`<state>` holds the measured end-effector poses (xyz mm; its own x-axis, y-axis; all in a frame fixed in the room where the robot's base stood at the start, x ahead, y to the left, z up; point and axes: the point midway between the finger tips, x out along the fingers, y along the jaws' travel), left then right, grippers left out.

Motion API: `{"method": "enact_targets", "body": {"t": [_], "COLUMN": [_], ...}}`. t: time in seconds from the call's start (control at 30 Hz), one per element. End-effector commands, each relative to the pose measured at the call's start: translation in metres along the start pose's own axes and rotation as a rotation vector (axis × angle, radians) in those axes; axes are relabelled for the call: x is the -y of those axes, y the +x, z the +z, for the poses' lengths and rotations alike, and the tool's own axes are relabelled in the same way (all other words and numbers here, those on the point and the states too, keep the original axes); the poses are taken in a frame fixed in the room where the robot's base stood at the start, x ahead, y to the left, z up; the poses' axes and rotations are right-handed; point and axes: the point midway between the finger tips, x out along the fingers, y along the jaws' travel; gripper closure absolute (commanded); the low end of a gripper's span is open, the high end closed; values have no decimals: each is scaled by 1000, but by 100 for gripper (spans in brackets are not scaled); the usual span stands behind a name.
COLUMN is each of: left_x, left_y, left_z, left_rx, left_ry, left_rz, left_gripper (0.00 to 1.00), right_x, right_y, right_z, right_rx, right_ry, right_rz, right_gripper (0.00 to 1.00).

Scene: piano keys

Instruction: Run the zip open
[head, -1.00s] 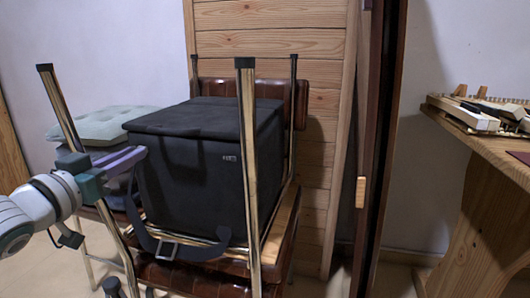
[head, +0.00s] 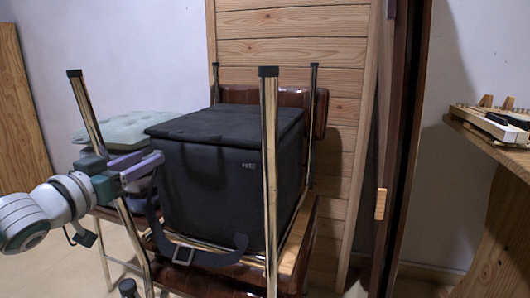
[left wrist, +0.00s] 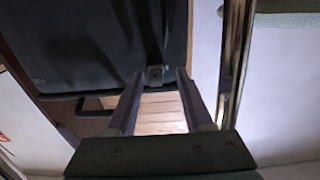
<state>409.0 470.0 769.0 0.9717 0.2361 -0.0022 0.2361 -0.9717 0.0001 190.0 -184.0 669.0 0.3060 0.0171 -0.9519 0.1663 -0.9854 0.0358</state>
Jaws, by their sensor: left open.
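A black box-shaped soft bag (head: 215,190) with a flat lid sits on an upside-down chair. Its strap (head: 225,256) hangs in front with a buckle. My left gripper (head: 157,162) is at the bag's left side near the lid's edge, its fingers pointing at the bag. In the left wrist view the left gripper (left wrist: 161,74) is open, and the dark bag (left wrist: 100,45) fills the upper left. A small dark tab (left wrist: 155,73) shows between its fingertips; I cannot tell whether it is the zip pull. No open gap shows in the lid. My right gripper is out of view.
Upright metal chair legs (head: 270,190) stand in front of and around the bag; one is close to my left arm. A pale green cushion (head: 122,130) lies behind left. A wooden table with piano keys (head: 495,125) is at far right.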

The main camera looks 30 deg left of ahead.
Motion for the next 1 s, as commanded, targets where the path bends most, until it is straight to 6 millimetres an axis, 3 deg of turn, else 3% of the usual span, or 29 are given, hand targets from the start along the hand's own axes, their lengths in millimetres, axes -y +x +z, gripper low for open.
{"method": "enact_targets", "body": {"t": [0.23,0.63,1.0], "left_x": [-1,0,0], "left_y": [-14,-88,-100], "left_z": [-2,-1,0], "left_rx": [2,3,-1], "left_ry": [-3,-1,0], "left_rz": [2,0,0], "left_gripper": [49,49,49], "right_x": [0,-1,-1], "right_y": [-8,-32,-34], "right_z": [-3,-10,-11], "right_rx": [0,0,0], "right_ry": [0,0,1], "right_rz": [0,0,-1], "right_gripper": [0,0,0]}}
